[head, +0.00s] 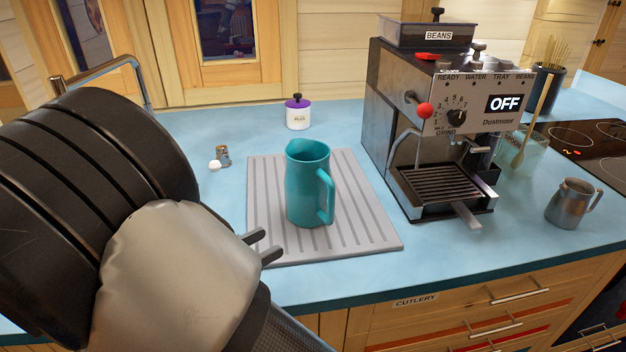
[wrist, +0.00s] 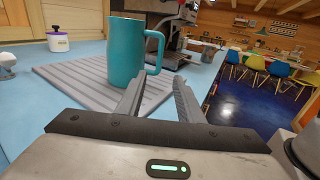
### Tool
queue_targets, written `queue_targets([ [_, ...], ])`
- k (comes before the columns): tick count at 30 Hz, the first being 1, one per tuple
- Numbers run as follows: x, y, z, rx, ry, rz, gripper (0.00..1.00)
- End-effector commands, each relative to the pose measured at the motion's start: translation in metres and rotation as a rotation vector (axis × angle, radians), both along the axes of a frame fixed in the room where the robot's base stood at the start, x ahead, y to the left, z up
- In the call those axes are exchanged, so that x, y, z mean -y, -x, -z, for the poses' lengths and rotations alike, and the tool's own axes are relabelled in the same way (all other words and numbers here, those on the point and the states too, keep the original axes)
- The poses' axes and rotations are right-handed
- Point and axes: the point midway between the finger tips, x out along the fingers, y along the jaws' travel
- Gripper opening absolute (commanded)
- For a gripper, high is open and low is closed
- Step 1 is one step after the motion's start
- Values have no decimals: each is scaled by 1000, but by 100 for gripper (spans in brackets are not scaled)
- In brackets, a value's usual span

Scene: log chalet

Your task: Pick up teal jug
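The teal jug (head: 306,187) stands upright on a grey ribbed mat (head: 268,245) on the blue counter. Its handle faces right and towards the front. My gripper (head: 267,246) is at the mat's front left edge, to the left of the jug and apart from it. In the wrist view the jug (wrist: 124,52) stands beyond the fingertips, a little left of centre. The two fingers of the gripper (wrist: 158,84) are apart with nothing between them. Part of my arm covers the left of the head view.
A coffee machine (head: 440,120) stands right of the mat. A metal pitcher (head: 570,203) is farther right. A white pot with a purple lid (head: 298,113) is behind the mat. Small items (head: 221,157) lie left of it. A tap (head: 100,72) is at the back left.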

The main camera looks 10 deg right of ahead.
Motion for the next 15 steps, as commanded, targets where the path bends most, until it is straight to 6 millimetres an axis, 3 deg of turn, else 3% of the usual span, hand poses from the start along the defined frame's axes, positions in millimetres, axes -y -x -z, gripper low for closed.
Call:
queue_targets([
  [5, 4, -7, 3, 4, 28, -19, 34],
  [15, 68, -43, 4, 3, 24, -16, 34],
])
